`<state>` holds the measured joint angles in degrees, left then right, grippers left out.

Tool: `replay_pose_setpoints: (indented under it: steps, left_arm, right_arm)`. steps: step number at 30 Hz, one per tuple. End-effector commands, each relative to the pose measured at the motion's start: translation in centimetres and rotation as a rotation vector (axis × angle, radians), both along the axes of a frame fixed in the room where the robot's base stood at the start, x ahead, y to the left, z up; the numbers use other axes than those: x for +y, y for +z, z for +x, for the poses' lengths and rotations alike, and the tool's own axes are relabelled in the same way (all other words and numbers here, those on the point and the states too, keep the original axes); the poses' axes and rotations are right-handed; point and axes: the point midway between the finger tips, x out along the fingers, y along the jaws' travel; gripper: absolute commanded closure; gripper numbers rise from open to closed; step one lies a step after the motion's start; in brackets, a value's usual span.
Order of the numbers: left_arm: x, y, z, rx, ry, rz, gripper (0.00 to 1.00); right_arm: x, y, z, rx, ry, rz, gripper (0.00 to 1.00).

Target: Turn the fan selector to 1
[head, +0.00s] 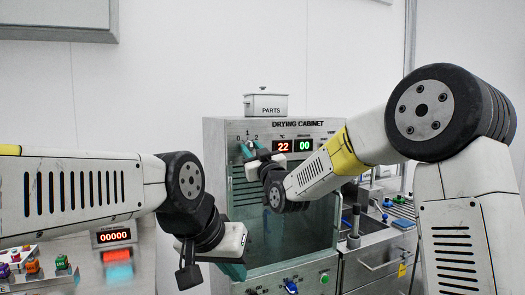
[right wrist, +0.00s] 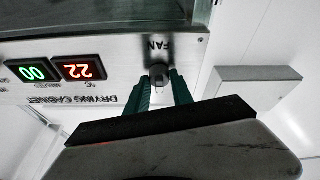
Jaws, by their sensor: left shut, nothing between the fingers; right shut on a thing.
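The drying cabinet (head: 213,160) stands at the middle of the head view. Its fan selector is at the upper left of the front panel, under the marks 0, 1 and 2. In the right wrist view the grey selector knob (right wrist: 159,73) sits below the upside-down word FAN. My right gripper (right wrist: 163,80) is shut on the knob, with a green finger on each side. It shows in the head view (head: 248,152) at the panel, largely hiding the knob; which mark it points to I cannot tell. My left gripper (head: 236,270) is shut and empty, low before the cabinet.
A lidded PARTS box (head: 265,105) stands on the cabinet. Red and green displays (head: 293,146) read 22 and 00. A control box with coloured buttons (head: 33,267) is at lower left. A sink counter (head: 372,255) is at right.

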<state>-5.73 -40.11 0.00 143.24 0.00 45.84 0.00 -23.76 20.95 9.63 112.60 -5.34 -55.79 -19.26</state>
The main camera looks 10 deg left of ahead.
Motion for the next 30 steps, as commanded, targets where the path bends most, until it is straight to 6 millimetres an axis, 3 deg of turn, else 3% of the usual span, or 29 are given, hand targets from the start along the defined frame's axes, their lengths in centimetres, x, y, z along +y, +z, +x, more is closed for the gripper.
replay_pose_setpoints:
  steps: [11, 12, 15, 25, 30]
  left_arm:
    - [0.0, 0.0, 0.0, 0.0, 0.0, 0.0, 1.0]
    - [0.0, 0.0, 0.0, 0.0, 0.0, 0.0, 1.0]
    - [0.0, 0.0, 0.0, 0.0, 0.0, 0.0, 1.0]
    - [0.0, 0.0, 0.0, 0.0, 0.0, 0.0, 1.0]
    - [0.0, 0.0, 0.0, 0.0, 0.0, 0.0, 1.0]
  right_arm:
    - [-0.1, -0.1, 0.1, 0.003, -0.001, 0.002, 1.0]
    - [-0.1, -0.1, 0.1, 0.003, -0.001, 0.002, 0.64]
    - [-0.1, -0.1, 0.0, 0.003, -0.001, 0.002, 0.51]
    - [-0.2, -0.1, -0.3, 0.002, -0.001, 0.001, 0.51]
    - [-1.5, -0.8, -2.1, 0.002, -0.002, 0.001, 0.51]
